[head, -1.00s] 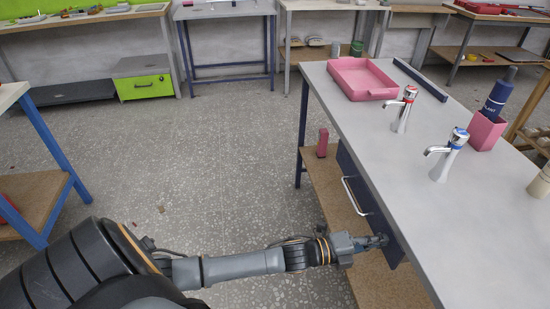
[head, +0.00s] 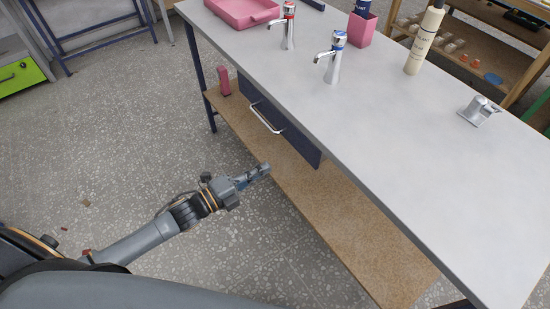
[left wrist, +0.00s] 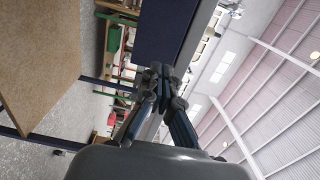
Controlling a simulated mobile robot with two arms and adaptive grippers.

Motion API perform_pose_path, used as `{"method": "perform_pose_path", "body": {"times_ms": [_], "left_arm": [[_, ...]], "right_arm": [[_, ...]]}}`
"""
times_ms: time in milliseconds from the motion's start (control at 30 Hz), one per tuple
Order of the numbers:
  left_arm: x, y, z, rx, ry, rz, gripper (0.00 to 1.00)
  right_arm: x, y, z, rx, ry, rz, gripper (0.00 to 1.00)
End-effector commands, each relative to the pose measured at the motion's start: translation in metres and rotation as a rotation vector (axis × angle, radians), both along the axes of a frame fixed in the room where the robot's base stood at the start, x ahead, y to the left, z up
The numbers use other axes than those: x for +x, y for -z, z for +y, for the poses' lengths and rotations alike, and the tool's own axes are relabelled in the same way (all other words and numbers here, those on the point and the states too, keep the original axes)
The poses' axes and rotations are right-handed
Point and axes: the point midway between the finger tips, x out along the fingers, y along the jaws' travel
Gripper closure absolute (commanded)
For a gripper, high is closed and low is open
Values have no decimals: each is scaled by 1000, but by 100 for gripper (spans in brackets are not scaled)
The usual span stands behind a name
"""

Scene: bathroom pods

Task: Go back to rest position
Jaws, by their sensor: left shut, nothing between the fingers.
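My left gripper (head: 262,171) is shut and empty in the head view. It is in front of the grey-topped table (head: 400,150), over the edge of its lower wooden shelf in the picture. The dark blue drawer (head: 285,135) with a silver handle (head: 264,118) is behind and above it, apart from it. In the left wrist view the closed fingers (left wrist: 158,72) show with nothing between them, and the dark drawer or table panel (left wrist: 165,30) is beyond them. My right gripper is in neither view.
On the tabletop are a pink tray (head: 240,12), a red-marked tap (head: 288,28), a blue-marked tap (head: 332,60), a pink cup (head: 361,30), a cream bottle (head: 424,40) and a silver fitting (head: 480,110). A pink block (head: 224,80) stands on the lower shelf (head: 330,205).

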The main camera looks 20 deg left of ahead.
Motion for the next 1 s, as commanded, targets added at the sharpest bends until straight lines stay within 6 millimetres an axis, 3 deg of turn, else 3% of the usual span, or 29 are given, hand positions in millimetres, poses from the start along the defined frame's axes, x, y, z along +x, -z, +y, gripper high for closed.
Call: {"method": "perform_pose_path", "body": {"times_ms": [367,467,567,667,767,867,1000], "left_arm": [[-12,1,10,-1,-2,2,100],[-9,16,17,-14,-35,52,100],[-7,56,35,-57,-124,185,100],[-15,119,62,-135,-271,390,100],[-39,188,87,-229,-440,611,100],[-79,252,103,-325,-609,820,100],[-155,330,112,-450,-851,1088,100]], "right_arm": [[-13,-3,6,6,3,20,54],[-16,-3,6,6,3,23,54],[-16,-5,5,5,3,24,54],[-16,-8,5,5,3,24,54],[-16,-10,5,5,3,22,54],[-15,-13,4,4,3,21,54],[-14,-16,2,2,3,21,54]]}}
